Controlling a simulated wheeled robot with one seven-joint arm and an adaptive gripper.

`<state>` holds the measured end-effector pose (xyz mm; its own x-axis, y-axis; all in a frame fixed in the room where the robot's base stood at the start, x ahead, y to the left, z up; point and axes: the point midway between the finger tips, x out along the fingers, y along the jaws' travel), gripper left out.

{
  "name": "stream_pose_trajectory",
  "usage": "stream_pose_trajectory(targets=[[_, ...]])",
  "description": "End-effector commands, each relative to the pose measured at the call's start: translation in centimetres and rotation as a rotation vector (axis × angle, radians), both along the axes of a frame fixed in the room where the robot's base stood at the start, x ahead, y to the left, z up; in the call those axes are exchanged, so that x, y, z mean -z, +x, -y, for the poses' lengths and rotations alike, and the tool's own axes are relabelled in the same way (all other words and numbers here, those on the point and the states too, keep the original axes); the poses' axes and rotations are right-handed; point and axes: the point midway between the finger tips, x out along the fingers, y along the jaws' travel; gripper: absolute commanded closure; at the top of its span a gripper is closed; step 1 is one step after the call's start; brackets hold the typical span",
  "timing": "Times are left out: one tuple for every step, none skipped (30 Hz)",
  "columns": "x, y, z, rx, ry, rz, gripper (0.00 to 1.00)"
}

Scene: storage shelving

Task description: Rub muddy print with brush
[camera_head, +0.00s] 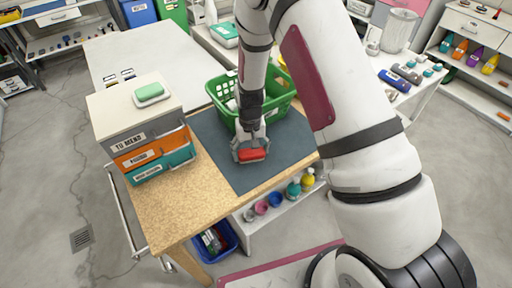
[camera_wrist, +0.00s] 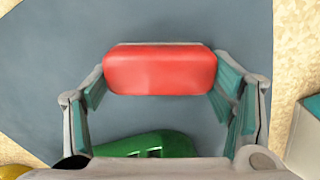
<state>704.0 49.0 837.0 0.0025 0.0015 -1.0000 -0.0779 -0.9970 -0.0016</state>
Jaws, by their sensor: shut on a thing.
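My gripper (camera_head: 250,156) is low over the dark blue-grey mat (camera_head: 217,150) on the wooden bench, shut on a red, rounded block that I take to be the brush (camera_head: 252,154). In the wrist view the brush (camera_wrist: 160,70) lies crosswise between the fingertips of my gripper (camera_wrist: 160,82). Its underside is hidden, and I cannot tell whether it touches the mat. No muddy print shows on the visible mat; any mark under the brush or gripper is hidden.
A green basket (camera_head: 221,89) stands on the mat just behind my gripper. The bench's front left (camera_head: 180,205) is clear. Bottles (camera_head: 307,180) stand on a lower shelf.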

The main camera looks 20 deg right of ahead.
Motion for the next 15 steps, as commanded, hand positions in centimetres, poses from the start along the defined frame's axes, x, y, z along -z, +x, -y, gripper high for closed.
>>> stream_pose_trajectory(targets=[[0.1,-0.4,-0.7,-0.004,0.001,-0.005,0.46],[0.0,-0.4,-0.9,-0.005,0.001,-0.005,0.47],[0.0,-0.5,-1.2,-0.004,0.001,-0.005,0.47],[0.0,-0.6,-1.3,-0.003,0.001,-0.005,0.47],[0.0,-0.6,-1.5,-0.002,0.001,-0.005,0.47],[0.0,-0.6,-1.6,-0.001,0.001,-0.004,0.47],[0.0,-0.6,-1.6,-0.001,0.001,-0.004,0.47],[0.0,-0.7,-1.7,-0.001,0.001,-0.004,0.47],[0.0,-0.7,-1.7,-0.001,0.001,-0.003,0.47],[0.0,-0.7,-1.8,-0.001,0.001,-0.003,0.47],[0.0,-0.7,-1.9,-0.001,0.001,-0.003,0.47],[0.0,-0.7,-2.1,-0.002,0.001,-0.003,0.47],[0.0,-0.8,-2.3,-0.003,0.001,-0.003,0.47],[0.0,-0.9,-2.5,-0.003,0.001,-0.002,0.47],[-0.1,-1.0,-2.7,-0.003,0.001,-0.002,0.47]])
